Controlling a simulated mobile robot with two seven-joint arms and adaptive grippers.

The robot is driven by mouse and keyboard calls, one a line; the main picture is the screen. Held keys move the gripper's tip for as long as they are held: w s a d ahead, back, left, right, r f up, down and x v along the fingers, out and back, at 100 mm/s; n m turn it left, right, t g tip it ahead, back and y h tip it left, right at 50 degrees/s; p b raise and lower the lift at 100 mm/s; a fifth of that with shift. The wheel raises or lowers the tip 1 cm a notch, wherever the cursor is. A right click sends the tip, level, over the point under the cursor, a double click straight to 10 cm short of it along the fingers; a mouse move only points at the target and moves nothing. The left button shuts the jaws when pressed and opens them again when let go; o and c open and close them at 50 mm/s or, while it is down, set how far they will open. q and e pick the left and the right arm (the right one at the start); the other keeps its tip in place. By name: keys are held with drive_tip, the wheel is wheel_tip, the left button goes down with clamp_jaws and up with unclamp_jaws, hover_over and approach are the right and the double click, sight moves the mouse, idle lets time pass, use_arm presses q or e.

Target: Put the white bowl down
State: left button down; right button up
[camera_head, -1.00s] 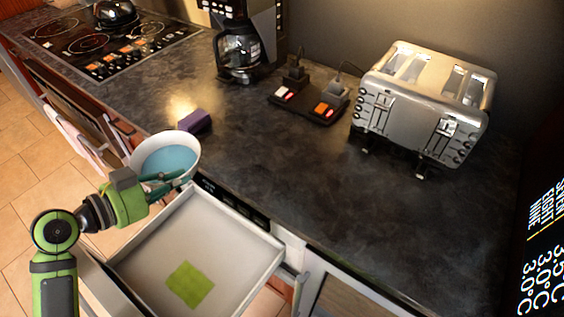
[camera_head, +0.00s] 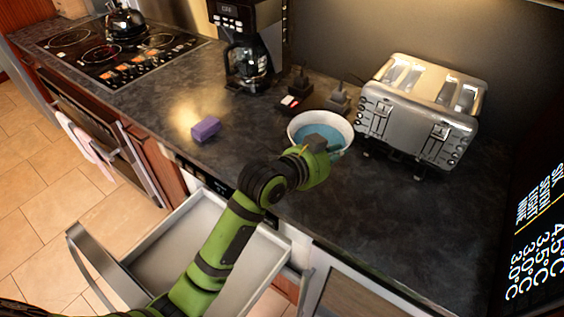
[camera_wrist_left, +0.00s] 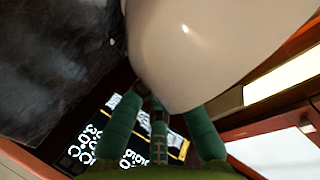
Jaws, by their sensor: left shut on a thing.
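The white bowl (camera_head: 296,120), blue inside, is over the dark countertop (camera_head: 360,215), just left of the toaster. My left gripper (camera_head: 328,152) is shut on the bowl's near side; its fingertips are mostly hidden behind my wrist in the head view. In the left wrist view the bowl's pale outer wall (camera_wrist_left: 205,45) fills the upper middle, with the green fingers (camera_wrist_left: 158,120) at its edge. I cannot tell whether the bowl's base touches the counter. My right gripper is in neither view.
A silver toaster (camera_head: 420,110) stands close to the bowl's right. A purple sponge (camera_head: 206,129) lies left. An open drawer (camera_head: 180,240) is below my arm. The front right counter is clear.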

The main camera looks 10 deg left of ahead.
use_arm(q)
drive_tip(key=w+a+f, duration=0.1)
drive_tip(key=a+f, duration=0.1)
drive_tip(key=a, duration=0.1)
drive_tip(key=w+a+f+p, duration=0.1)
drive_tip(key=a+f, duration=0.1)
drive_tip(key=a, duration=0.2)
drive_tip(key=w+a+f+p, duration=0.1)
drive_tip(key=a+f, duration=0.1)
drive_tip(key=a, duration=0.1)
drive_tip(key=shift+a+f, duration=0.15)
drive_tip(key=shift+a, duration=0.25)
drive_tip(key=shift+w+a+f+p, duration=0.1)
drive_tip(key=shift+f+p, duration=0.2)
drive_tip(key=shift+f, duration=1.8)
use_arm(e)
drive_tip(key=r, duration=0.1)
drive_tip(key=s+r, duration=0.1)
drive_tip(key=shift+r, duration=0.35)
use_arm(q)
drive_tip(key=c, duration=1.6)
unclamp_jaws()
drive_tip(key=shift+f, duration=0.2)
drive_tip(key=shift+o, duration=1.1)
drive_tip(key=shift+r, duration=0.1)
